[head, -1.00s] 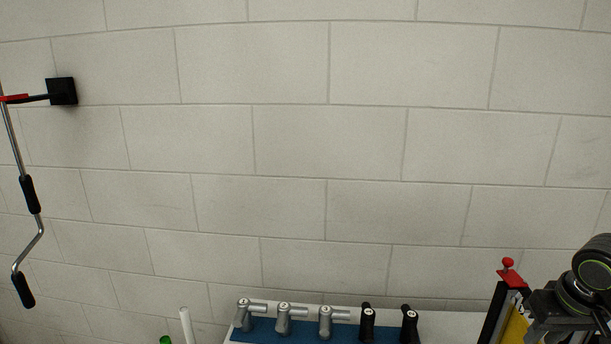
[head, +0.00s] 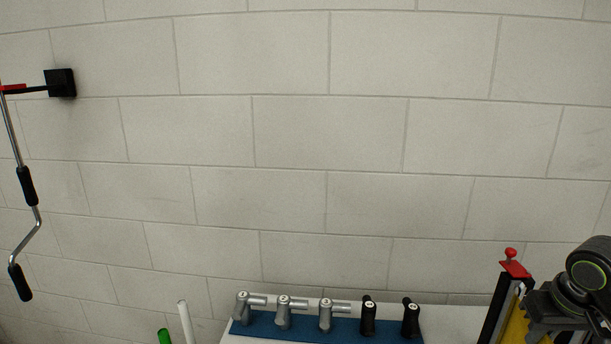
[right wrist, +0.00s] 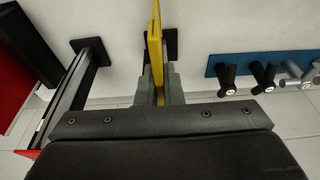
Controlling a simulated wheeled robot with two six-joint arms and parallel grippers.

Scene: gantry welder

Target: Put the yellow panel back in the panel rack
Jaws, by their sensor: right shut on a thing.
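The yellow panel (head: 515,327) shows in part at the lower right of the head view, beside my right gripper (head: 533,316). In the right wrist view the panel (right wrist: 155,42) stands edge-on between the fingers of my right gripper (right wrist: 158,86), which is shut on it. The panel's lower end is hidden. A dark frame piece with a red top (head: 512,264) stands just left of the panel in the head view. I cannot tell whether it belongs to the panel rack. My left gripper is not in view.
A blue strip (head: 337,328) with several grey and black handled tools lies on a pale surface left of the panel. A green item (head: 165,337) and a white rod (head: 185,322) stand farther left. A crank handle (head: 27,187) hangs on the block wall.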

